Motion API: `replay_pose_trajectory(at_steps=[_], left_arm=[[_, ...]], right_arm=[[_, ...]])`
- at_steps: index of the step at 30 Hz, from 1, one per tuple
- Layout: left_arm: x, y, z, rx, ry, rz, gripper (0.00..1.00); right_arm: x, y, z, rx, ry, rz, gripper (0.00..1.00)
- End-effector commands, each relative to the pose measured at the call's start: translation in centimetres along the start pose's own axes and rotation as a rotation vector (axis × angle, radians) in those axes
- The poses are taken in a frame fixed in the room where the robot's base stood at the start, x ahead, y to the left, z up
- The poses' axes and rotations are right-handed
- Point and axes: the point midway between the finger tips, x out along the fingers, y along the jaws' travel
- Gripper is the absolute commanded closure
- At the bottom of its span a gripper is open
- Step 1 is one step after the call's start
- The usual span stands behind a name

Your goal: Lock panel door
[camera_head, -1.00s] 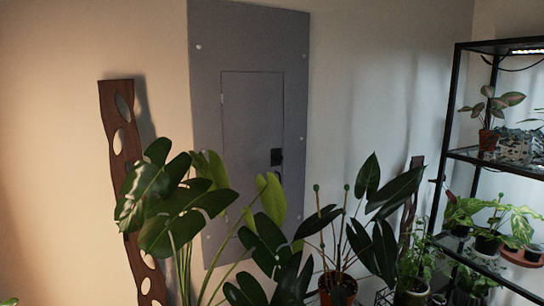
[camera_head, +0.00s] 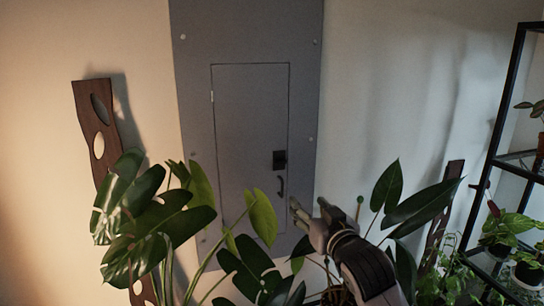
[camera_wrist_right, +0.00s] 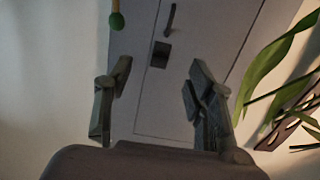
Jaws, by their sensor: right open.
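A grey panel door (camera_head: 245,130) sits in a larger grey wall panel (camera_head: 195,110). It looks closed in its frame. A black square latch (camera_head: 280,159) and a dark handle (camera_head: 281,187) below it are at the door's right edge. My right gripper (camera_head: 307,205) is open and empty, right of the handle in the head view and apart from it. The right wrist view looks at the door (camera_wrist_right: 205,50) upside down, with the latch (camera_wrist_right: 160,54) and handle (camera_wrist_right: 171,18) beyond the open fingers (camera_wrist_right: 158,100). My left gripper is not in view.
A large leafy plant (camera_head: 140,210) stands before the panel's lower left. Dark leaves (camera_head: 387,185) rise right of my right gripper. A black shelf (camera_head: 500,120) with potted plants stands at the right. A brown board with holes (camera_head: 90,100) leans on the left wall.

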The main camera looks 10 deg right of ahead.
Motion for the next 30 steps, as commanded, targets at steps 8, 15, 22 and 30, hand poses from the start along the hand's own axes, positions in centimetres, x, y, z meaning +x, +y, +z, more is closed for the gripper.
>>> replay_pose_trajectory(at_steps=[8,15,22,30], left_arm=[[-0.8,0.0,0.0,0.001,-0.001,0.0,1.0],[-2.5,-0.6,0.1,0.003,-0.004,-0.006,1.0],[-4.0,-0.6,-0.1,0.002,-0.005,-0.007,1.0],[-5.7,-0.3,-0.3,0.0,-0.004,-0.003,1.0]], right_arm=[[-0.7,-0.4,-3.9,0.004,0.058,-0.006,0.5],[3.5,-0.4,-4.3,0.004,0.057,-0.006,0.5],[7.8,-0.4,-4.5,0.004,0.057,-0.006,0.5],[12.2,-0.5,-4.8,0.004,0.057,-0.007,0.5]])
